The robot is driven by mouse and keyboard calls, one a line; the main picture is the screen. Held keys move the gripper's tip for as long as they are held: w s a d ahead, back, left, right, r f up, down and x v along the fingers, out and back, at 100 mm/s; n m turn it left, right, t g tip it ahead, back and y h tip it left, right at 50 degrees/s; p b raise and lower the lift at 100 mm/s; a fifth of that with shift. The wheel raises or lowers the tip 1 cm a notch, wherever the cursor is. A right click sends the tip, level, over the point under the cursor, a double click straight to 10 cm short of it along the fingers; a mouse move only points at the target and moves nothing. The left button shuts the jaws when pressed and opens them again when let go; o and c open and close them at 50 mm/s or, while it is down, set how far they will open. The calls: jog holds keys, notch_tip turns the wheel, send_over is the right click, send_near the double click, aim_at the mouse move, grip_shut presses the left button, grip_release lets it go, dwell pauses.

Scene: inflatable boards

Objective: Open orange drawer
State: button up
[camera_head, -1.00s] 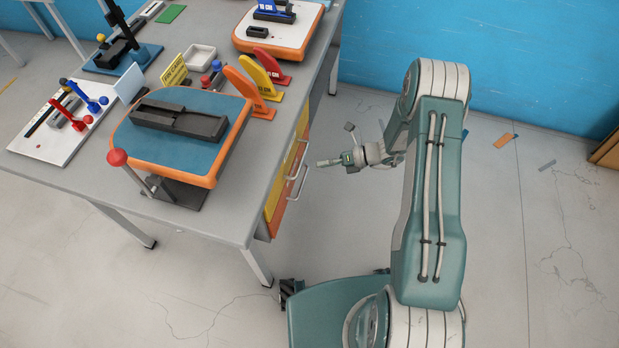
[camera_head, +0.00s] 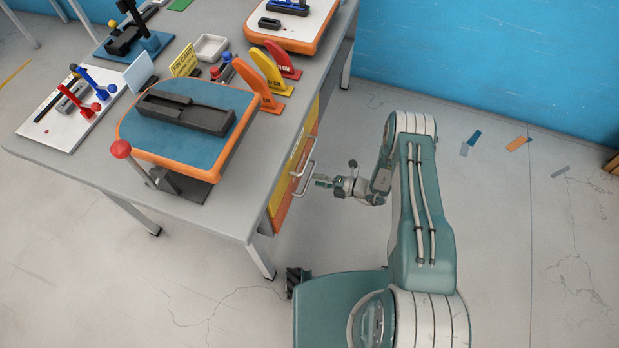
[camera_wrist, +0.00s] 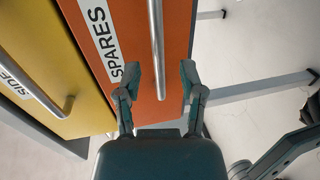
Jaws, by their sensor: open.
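The orange drawer (camera_wrist: 179,50) has a white label reading SPARES and a metal bar handle (camera_wrist: 157,45). In the wrist view the drawer fills the upper middle, and the handle runs down between my two fingertips. My gripper (camera_wrist: 160,78) is open, with one finger on each side of the handle's lower end; I cannot tell whether either finger touches it. In the head view my gripper (camera_head: 316,181) is at the desk's right side, close to the drawer handles. The orange drawer front (camera_head: 284,204) shows there as a narrow strip and looks shut.
A yellow drawer (camera_wrist: 50,60) with its own handle (camera_wrist: 40,90) sits beside the orange one. The grey desk (camera_head: 235,215) carries boards and levers. A desk leg (camera_wrist: 260,87) stands nearby. The floor (camera_head: 500,250) to the right is mostly clear.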

aim_at(310, 178)
jog(key=shift+x, duration=1.8)
jog(key=shift+c, duration=0.3)
grip_shut()
jog(key=shift+d, duration=0.1)
jog(key=f+v, duration=0.2)
jog(key=v, duration=1.2)
jog(key=d+f+v, duration=0.1)
jog(key=f+v, duration=0.2)
jog(key=v, duration=1.1)
jog(key=shift+s+f, duration=0.35)
